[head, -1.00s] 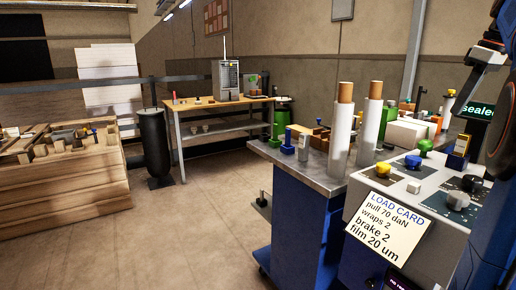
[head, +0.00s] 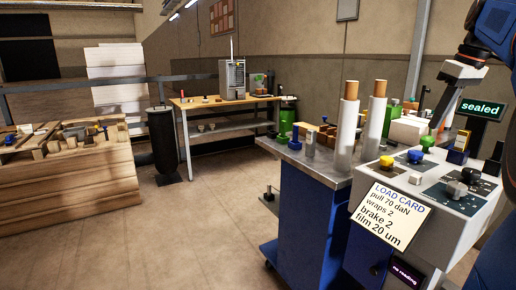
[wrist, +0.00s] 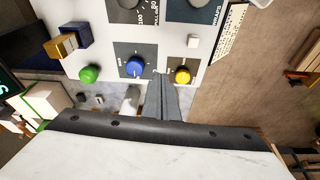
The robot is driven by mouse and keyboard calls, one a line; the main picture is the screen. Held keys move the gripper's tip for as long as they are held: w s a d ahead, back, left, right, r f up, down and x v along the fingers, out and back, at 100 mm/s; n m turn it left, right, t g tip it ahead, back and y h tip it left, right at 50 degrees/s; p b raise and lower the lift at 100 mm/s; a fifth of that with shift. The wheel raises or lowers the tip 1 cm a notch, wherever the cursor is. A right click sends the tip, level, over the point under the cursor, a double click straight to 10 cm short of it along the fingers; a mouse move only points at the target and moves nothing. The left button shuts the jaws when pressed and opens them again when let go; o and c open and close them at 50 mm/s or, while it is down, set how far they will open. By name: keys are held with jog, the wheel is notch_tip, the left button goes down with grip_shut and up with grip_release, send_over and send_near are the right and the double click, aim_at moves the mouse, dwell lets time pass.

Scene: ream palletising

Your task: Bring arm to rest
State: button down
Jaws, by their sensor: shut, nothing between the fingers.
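My gripper (head: 437,127) hangs at the right of the head view, pointing down above the back of the control console (head: 410,192). In the wrist view my gripper (wrist: 159,76) has its grey fingers together with nothing between them. They lie in the picture between the blue knob (wrist: 136,67) and the yellow knob (wrist: 182,76); the gap in height to the panel is hard to judge. My arm's upper links run along the right edge of the head view, partly cut off.
Two film rolls (head: 346,128) (head: 373,122) stand on the blue cart's top (head: 318,166). A lit "sealed" sign (head: 482,108) is right of my gripper. A load card (head: 391,217) fronts the console.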

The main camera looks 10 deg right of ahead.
jog(key=s+a+f, duration=0.2)
jog(key=a+f, duration=0.2)
jog(key=a, duration=0.1)
jog(key=s+a+f+m, duration=0.1)
jog(key=s+a+f, duration=0.1)
jog(key=a+f, duration=0.2)
jog(key=s+a+f+m, duration=0.1)
jog(key=s+a+f, duration=0.1)
jog(key=a+f, duration=0.2)
jog(key=shift+s+a+f+h, duration=0.1)
jog(key=shift+a+f+h, duration=0.05)
jog(key=shift+a, duration=0.7)
jog(key=shift+s+a+f+h, duration=0.1)
jog(key=shift+a+h, duration=0.05)
jog(key=shift+a, duration=0.65)
jog(key=s+a+f+t, duration=0.1)
jog(key=s+a+f, duration=0.4)
jog(key=f, duration=0.5)
jog(key=s+a+f+m, duration=0.1)
jog(key=s+a+f, duration=0.4)
jog(key=f, duration=0.5)
jog(key=s, duration=0.2)
jog(key=shift+s+f+m+t, duration=0.3)
jog(key=shift+s+t, duration=0.1)
jog(key=shift+a, duration=0.1)
